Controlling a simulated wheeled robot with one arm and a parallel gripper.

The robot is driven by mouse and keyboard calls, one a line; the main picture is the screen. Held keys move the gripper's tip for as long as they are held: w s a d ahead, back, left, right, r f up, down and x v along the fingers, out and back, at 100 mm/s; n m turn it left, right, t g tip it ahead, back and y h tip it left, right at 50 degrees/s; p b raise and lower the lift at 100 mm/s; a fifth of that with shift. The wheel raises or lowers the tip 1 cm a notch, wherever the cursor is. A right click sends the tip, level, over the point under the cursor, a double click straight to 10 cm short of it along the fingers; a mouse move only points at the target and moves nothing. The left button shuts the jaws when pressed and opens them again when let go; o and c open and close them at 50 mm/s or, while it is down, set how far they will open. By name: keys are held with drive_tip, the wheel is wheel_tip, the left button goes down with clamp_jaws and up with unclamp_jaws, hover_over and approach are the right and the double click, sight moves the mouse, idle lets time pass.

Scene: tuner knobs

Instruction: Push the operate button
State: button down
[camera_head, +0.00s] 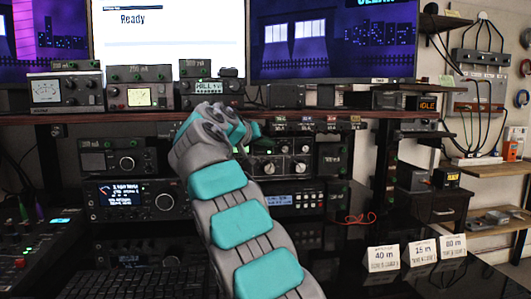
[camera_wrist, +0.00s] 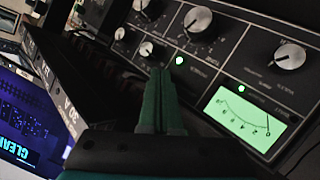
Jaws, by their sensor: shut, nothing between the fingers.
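The dark tuner panel (camera_wrist: 222,62) fills the right side of the wrist view, tilted, with white knobs and a lit green meter. A small green-lit round button (camera_wrist: 179,60) sits between the knobs and the meter; a second green light (camera_wrist: 243,88) is by the meter. Their labels are too blurred to read, so I cannot tell which is the operate button. My gripper (camera_wrist: 160,75) is shut and empty, its tips close to the first green button in the picture; contact cannot be told. In the head view the tuner's knobs (camera_head: 285,167) show right of my arm, which hides part of its front.
A shelf edge (camera_head: 360,114) runs above the tuner. Radios with dials (camera_head: 135,200) stand left of my arm. Three white cards (camera_head: 424,251) stand on the dark desk at right. A red wire (camera_head: 357,217) lies near the tuner. Monitors (camera_head: 333,40) stand above.

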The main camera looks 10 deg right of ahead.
drive_tip(key=shift+w, duration=0.1)
idle(0.5)
drive_tip(key=shift+f, duration=0.1)
drive_tip(key=shift+s+b, duration=0.45)
drive_tip(key=shift+s, duration=0.1)
drive_tip(key=s+b, duration=0.4)
drive_tip(key=s, duration=0.2)
idle(0.4)
